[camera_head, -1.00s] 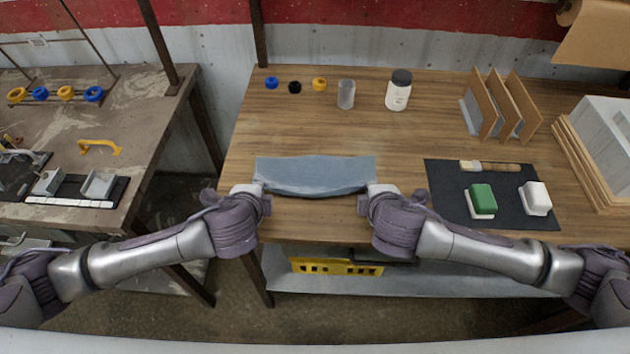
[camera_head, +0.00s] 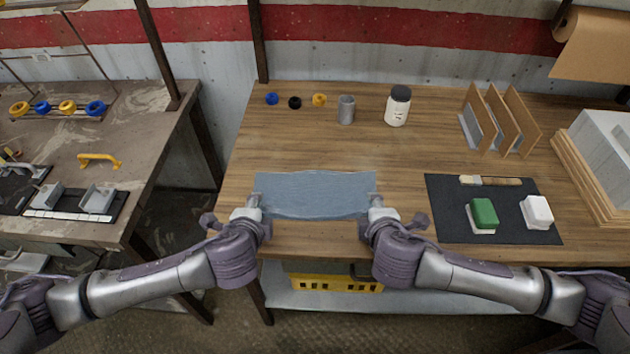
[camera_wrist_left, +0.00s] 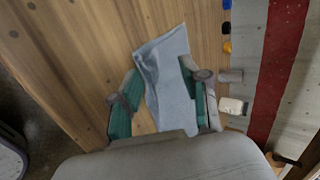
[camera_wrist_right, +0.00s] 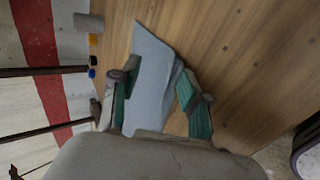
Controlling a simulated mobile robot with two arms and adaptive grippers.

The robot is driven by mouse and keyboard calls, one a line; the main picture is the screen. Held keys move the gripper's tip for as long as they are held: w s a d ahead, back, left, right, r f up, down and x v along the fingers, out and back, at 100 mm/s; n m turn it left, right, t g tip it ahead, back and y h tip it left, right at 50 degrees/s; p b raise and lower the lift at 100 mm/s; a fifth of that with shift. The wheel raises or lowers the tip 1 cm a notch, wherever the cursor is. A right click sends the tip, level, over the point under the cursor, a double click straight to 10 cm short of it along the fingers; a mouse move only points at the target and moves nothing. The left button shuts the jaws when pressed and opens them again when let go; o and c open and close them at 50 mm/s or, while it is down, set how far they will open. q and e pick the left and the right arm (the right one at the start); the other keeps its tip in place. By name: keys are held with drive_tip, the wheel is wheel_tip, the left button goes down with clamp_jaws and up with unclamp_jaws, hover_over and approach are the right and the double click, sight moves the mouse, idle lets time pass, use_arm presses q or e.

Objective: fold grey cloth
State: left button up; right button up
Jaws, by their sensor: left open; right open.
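The grey cloth (camera_head: 315,192) lies on the wooden workbench near its front edge, as a wide strip with a slightly wavy near edge. My left gripper (camera_head: 252,203) is open at the cloth's near left corner. In the left wrist view, the cloth (camera_wrist_left: 170,85) shows between its spread green fingers (camera_wrist_left: 162,72). My right gripper (camera_head: 377,204) is open at the near right corner. In the right wrist view, the cloth (camera_wrist_right: 150,80) also shows between the spread fingers (camera_wrist_right: 156,72). Whether the fingers touch the cloth is unclear.
A dark mat (camera_head: 450,220) on the right holds a green block (camera_head: 483,212), a white block (camera_head: 537,211) and a brush (camera_head: 490,180). A grey cup (camera_head: 346,110), a bottle (camera_head: 398,106) and small rings stand behind the cloth. Bare wood lies between them and the cloth.

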use_arm(q)
drive_tip(key=shift+r, duration=0.25)
use_arm(e)
drive_tip(key=shift+r, duration=0.25)
use_arm(q)
drive_tip(key=s+r, duration=0.6)
drive_tip(key=r, duration=0.2)
drive_tip(key=shift+r, duration=0.3)
use_arm(e)
drive_tip(key=s+r, duration=0.6)
drive_tip(key=r, duration=0.2)
drive_tip(key=shift+r, duration=0.3)
